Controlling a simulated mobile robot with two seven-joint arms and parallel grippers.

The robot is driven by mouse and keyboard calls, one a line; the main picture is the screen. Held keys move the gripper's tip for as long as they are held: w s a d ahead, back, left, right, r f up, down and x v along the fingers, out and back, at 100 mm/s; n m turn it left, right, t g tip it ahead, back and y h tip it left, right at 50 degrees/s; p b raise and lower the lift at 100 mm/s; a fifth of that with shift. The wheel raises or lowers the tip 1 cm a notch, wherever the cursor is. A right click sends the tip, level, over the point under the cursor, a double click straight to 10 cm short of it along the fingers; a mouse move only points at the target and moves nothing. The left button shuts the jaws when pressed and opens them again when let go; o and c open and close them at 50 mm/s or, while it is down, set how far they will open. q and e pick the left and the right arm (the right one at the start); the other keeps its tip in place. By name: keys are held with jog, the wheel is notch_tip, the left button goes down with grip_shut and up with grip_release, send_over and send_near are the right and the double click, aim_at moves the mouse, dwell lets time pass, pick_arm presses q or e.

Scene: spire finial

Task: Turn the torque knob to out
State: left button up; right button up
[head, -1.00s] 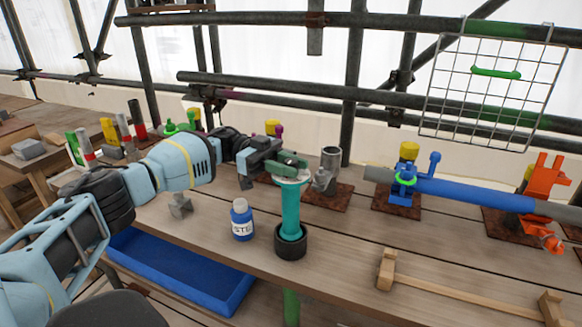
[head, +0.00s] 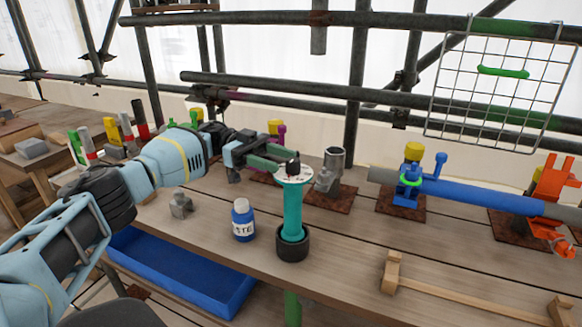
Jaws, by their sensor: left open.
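A teal torque tool (head: 292,212) stands upright in a black round holder (head: 292,245) on the bench. Its top carries a white dial with dark markings (head: 292,180), and a small black knob (head: 293,166) sits on that dial. The markings are too small to read, so I cannot tell the knob's setting. My left gripper (head: 275,158) is open just left of the knob, with its green fingers reaching toward the dial's left edge. I cannot tell whether a finger touches the knob. My right gripper is not in view.
A blue-capped-body bottle (head: 243,222) stands left of the holder. A grey pipe fitting (head: 331,168) and a blue clamp with a blue tube (head: 470,193) stand behind and right. A blue tray (head: 180,275) lies below the bench edge. A wooden frame (head: 470,296) lies at front right.

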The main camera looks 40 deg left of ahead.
pick_arm(q)
jog(key=a+b, duration=0.1)
jog(key=a, duration=0.2)
jog(key=shift+s+a, duration=0.15)
jog(key=shift+a, duration=0.05)
dwell(0.5)
